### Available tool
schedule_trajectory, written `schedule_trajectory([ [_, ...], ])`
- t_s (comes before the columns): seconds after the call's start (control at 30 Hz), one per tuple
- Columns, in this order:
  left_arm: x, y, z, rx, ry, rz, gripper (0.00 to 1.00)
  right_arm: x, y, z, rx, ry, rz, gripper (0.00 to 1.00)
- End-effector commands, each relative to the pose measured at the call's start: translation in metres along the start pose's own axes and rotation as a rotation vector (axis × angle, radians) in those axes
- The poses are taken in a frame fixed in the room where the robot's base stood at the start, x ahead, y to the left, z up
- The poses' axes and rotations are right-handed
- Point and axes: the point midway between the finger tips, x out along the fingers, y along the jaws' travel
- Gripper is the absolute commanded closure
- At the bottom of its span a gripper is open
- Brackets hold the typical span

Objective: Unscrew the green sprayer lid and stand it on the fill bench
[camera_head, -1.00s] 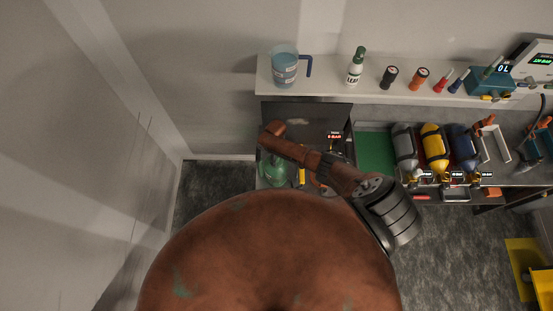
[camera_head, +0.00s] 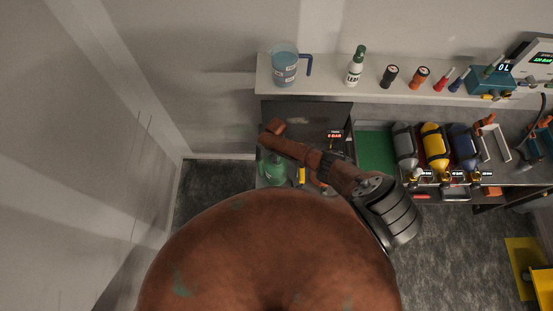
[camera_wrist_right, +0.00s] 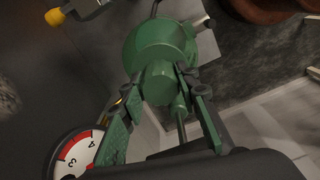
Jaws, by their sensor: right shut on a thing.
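The green sprayer (camera_head: 273,172) stands at the left end of the bench area in the head view, partly hidden by my own body and arm. In the right wrist view the sprayer's rounded green body (camera_wrist_right: 160,42) is seen close up. Its green cylindrical lid (camera_wrist_right: 158,84) lies between the fingertips of my right gripper (camera_wrist_right: 163,90), which is shut on it. I cannot tell whether the lid is still threaded on the sprayer. My left gripper is not in view.
A green mat (camera_head: 376,153) lies on the bench, left of grey, yellow (camera_head: 434,146) and blue cylinders. A white shelf (camera_head: 325,88) behind holds a jug (camera_head: 285,68), a bottle (camera_head: 355,68) and small tools. A gauge (camera_wrist_right: 78,152) is close to my right gripper.

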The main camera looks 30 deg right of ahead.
Motion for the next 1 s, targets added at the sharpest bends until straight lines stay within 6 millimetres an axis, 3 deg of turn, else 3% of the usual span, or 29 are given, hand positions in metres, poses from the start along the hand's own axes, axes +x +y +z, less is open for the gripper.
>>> schedule_trajectory([
  [1.0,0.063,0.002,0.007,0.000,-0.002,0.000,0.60,0.003,0.000,0.001,-1.720,-0.001,-0.002,0.99],
])
